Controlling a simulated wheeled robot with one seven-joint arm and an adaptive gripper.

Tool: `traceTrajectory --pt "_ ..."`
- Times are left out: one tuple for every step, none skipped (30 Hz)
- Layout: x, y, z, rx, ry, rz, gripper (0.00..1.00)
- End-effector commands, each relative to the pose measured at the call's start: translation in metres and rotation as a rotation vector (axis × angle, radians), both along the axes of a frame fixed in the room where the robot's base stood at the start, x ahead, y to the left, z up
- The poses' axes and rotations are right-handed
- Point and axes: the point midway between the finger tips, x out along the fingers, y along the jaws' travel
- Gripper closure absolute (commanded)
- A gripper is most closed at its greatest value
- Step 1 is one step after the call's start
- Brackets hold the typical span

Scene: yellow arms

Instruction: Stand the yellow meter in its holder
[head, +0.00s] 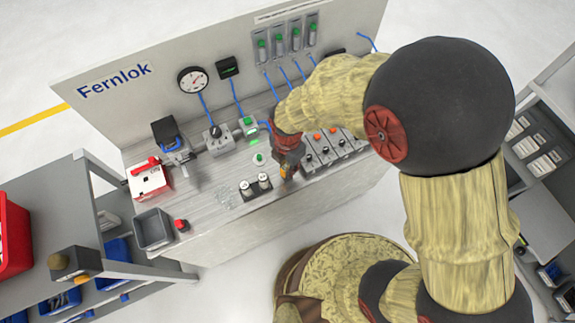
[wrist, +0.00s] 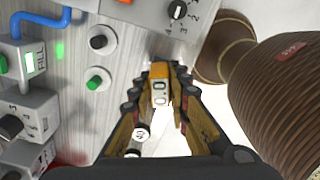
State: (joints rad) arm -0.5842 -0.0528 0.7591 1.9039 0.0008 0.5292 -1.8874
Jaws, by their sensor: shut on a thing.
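My gripper (head: 287,168) is shut on the yellow meter (wrist: 160,84), low over the front part of the bench. In the wrist view the meter sits between the two fingers, with a pale face and dark markings showing. In the head view the gripper mostly hides it. A dark block with two white-capped pieces (head: 256,187) stands just left of the gripper. A thin wire-like frame (head: 226,197) lies further left on the bench top; I cannot tell whether either of these is the meter's holder.
The metal bench (head: 200,180) carries a red-and-white box (head: 149,178), a grey bin (head: 153,229), a red button (head: 181,225) and a green-lit unit (head: 249,127). Grey switch boxes (head: 328,145) stand right of my gripper. An upright panel with a gauge (head: 193,79) closes the back.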

Motion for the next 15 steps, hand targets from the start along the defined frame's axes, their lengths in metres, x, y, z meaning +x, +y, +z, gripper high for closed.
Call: traceTrajectory --pt "0.0000 0.0000 -0.0015 0.000 0.000 0.000 1.00" --pt "0.0000 0.0000 -0.0020 0.000 0.000 0.000 1.00" --pt "0.0000 0.0000 -0.0027 0.000 0.000 0.000 1.00" --pt "0.0000 0.0000 -0.0033 0.000 0.000 0.000 1.00" --pt "0.0000 0.0000 -0.0038 0.000 0.000 0.000 1.00" --pt "0.0000 0.0000 -0.0045 0.000 0.000 0.000 1.00" --pt "0.0000 0.0000 -0.0051 0.000 0.000 0.000 1.00" --pt "0.0000 0.0000 -0.0056 0.000 0.000 0.000 1.00" --pt "0.0000 0.0000 -0.0063 0.000 0.000 0.000 1.00" --pt "-0.0001 -0.0001 -0.0069 0.000 0.000 0.000 1.00" --pt "-0.0001 -0.0001 -0.0074 0.000 0.000 0.000 1.00" --pt "0.0000 -0.0001 -0.0082 0.000 0.000 0.000 1.00" --pt "0.0000 -0.0001 -0.0087 0.000 0.000 0.000 1.00" --pt "0.0000 -0.0001 -0.0092 0.000 0.000 0.000 1.00" --pt "0.0000 -0.0001 -0.0099 0.000 0.000 0.000 1.00"
